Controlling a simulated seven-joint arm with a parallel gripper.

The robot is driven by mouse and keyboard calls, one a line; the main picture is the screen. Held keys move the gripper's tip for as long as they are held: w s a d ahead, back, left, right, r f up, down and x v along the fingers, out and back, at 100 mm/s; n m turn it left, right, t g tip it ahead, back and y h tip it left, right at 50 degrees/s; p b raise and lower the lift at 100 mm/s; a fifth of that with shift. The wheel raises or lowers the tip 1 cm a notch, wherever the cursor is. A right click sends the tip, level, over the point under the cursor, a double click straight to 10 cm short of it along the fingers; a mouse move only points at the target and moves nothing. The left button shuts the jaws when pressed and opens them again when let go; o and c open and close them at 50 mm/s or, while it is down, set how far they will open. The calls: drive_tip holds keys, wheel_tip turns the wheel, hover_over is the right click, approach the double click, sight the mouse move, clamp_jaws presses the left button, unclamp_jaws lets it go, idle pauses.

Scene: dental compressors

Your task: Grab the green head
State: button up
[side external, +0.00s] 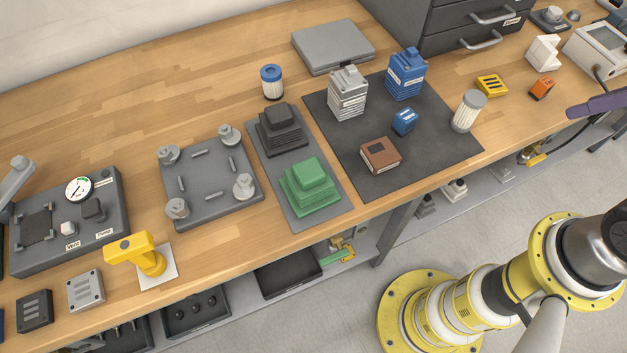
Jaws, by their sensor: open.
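The green head (310,187) is a stepped, finned block with a flat raised top. It sits upright on the front half of a grey mat (294,214), next to a similar black head (282,128) behind it. The rest of my gripper is out of frame, and nothing held shows.
A dark mat (442,154) right of the green head bears a brown block (380,154), grey and blue finned blocks, a small blue block and a white cylinder (468,110). Left stands a grey plate with corner posts (211,204). A yellow tool (137,252) is at the front left.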

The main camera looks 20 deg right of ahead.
drive_tip(key=shift+o, duration=0.2)
idle(0.3)
drive_tip(key=o, duration=0.8)
drive_tip(key=shift+c, duration=0.2)
